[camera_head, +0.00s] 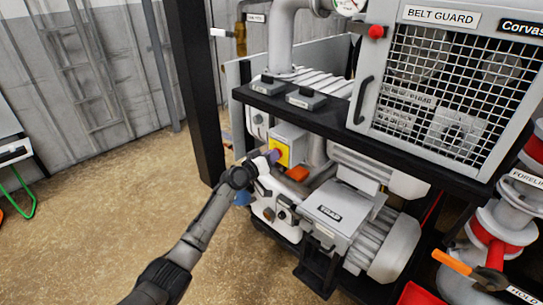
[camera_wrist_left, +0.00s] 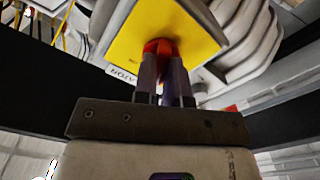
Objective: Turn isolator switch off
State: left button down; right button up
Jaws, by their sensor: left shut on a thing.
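The isolator switch is a grey box with a yellow plate (camera_head: 283,155) on the side of the pump unit, left of centre in the head view. The yellow plate (camera_wrist_left: 190,35) fills the top middle of the left wrist view, with a red knob (camera_wrist_left: 158,47) on it. My left gripper (camera_head: 271,157) reaches the front of the plate. In the left wrist view the fingers of my left gripper (camera_wrist_left: 165,75) are closed around the red knob, hiding most of it. The knob's angle is hard to tell. My right gripper is not in view.
A black frame shelf (camera_head: 325,125) runs just above the switch. A grey motor box (camera_head: 340,212) sits to its lower right. The belt guard (camera_head: 440,85) stands above right. A black post (camera_head: 193,90) rises at left. The floor (camera_head: 90,220) at left is clear.

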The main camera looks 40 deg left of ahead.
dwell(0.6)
pick_arm(q)
jog(key=c, duration=1.2)
grip_release()
jog(key=s+p, duration=0.1)
jog(key=s, duration=0.3)
jog(key=s+p, duration=0.2)
jog(key=s, duration=0.3)
jog(key=s+a+p, duration=0.1)
jog(key=s, duration=0.3)
jog(key=shift+s, duration=0.35)
